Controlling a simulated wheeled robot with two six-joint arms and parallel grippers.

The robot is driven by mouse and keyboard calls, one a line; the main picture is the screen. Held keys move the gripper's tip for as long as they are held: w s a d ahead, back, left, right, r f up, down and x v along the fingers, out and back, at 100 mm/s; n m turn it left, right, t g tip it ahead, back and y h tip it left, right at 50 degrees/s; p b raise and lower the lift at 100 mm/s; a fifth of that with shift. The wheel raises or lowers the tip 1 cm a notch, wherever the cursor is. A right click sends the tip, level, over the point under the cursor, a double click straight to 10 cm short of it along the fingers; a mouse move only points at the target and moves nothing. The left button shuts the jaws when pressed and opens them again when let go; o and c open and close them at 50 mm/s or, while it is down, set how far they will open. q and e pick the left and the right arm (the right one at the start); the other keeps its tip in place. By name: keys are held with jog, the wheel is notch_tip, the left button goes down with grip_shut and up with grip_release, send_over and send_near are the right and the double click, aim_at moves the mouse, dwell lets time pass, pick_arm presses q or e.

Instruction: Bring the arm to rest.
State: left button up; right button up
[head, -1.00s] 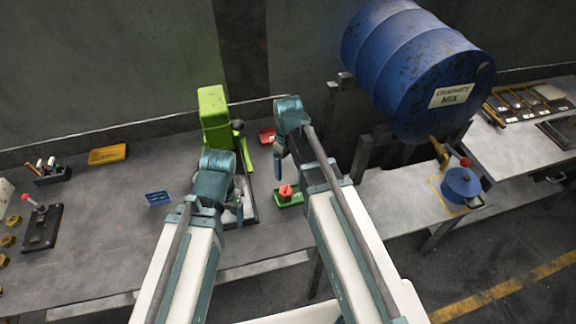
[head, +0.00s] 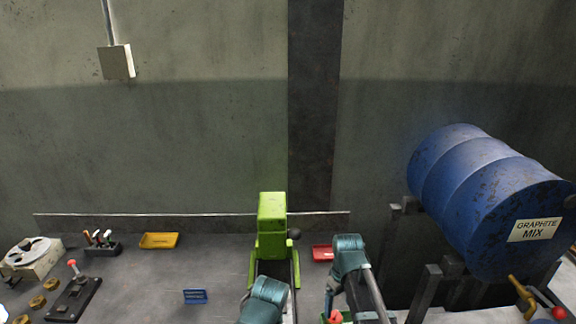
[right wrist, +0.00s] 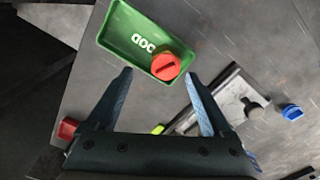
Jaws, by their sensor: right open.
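My right arm (head: 350,262) comes up from the bottom of the head view, right of the green press-like machine (head: 271,225). My right gripper (right wrist: 158,84) is open in the right wrist view, with nothing between its two fingers. A green tray (right wrist: 122,28) with white letters lies beyond the fingertips. A red round piece (right wrist: 165,67) sits at its near corner, apart from the fingers. My left arm (head: 264,298) is at the bottom middle of the head view; its jaws cannot be made out.
A blue drum (head: 490,200) marked GRAPHITE MIX lies on a stand at the right. On the bench are a yellow tray (head: 159,240), a red tray (head: 322,253), a blue sign (head: 195,296) and a lever box (head: 78,295). Bare bench shows at the left middle.

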aim_at(337, 315)
pick_arm(q)
notch_tip(337, 315, down, 5)
jog(key=b, duration=0.4)
jog(key=shift+f, duration=0.2)
pick_arm(e)
notch_tip(337, 315, down, 6)
jog(key=shift+r, duration=0.25)
pick_arm(q)
jog(key=shift+r, duration=0.1)
pick_arm(e)
jog(key=shift+r, duration=0.15)
